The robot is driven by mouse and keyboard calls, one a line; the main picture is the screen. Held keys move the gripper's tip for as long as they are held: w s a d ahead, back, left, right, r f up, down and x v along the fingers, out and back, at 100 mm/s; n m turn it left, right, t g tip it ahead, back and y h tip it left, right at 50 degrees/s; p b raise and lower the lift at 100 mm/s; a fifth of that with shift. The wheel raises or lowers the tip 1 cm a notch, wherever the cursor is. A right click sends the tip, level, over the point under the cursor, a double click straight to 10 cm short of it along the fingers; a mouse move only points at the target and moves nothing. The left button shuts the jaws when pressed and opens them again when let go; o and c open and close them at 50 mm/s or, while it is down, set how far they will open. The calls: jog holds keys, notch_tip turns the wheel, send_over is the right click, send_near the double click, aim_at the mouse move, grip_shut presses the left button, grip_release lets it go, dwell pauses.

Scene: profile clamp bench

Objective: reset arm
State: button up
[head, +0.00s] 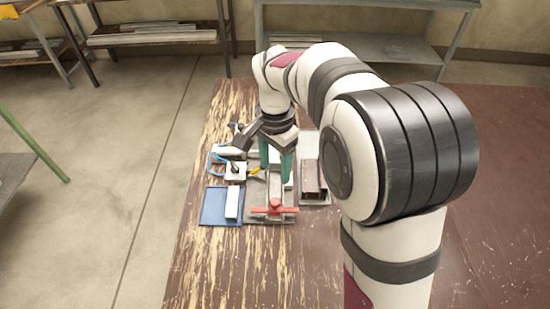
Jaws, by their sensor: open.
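My gripper (275,165) points down over the clamp fixture in the middle of the bench (210,273). Its green-tipped fingers are apart, and I see nothing held between them. The fixture (283,216) is a grey metal plate carrying a clamp with a red handle (274,208) at its near end. The fingers hide part of the fixture, and I cannot tell whether they touch it.
A blue tray (209,213) with a pale block (232,203) lies left of the fixture. A brown profile piece (312,178) sits on a grey plate at right. A white box (236,171) with blue tubing stands behind the tray. The near bench is clear.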

notch_tip(320, 180, up, 2)
jog(key=shift+r, duration=0.1)
dwell(0.4)
jog(key=s+d+n+y, duration=0.1)
jog(key=s+d, duration=0.2)
jog(key=s, duration=1)
jog(key=s+d+n, duration=0.2)
jog(key=s+d, duration=0.1)
jog(key=s, duration=1)
jog(key=shift+d+y, duration=0.4)
jog(key=shift+c, duration=0.4)
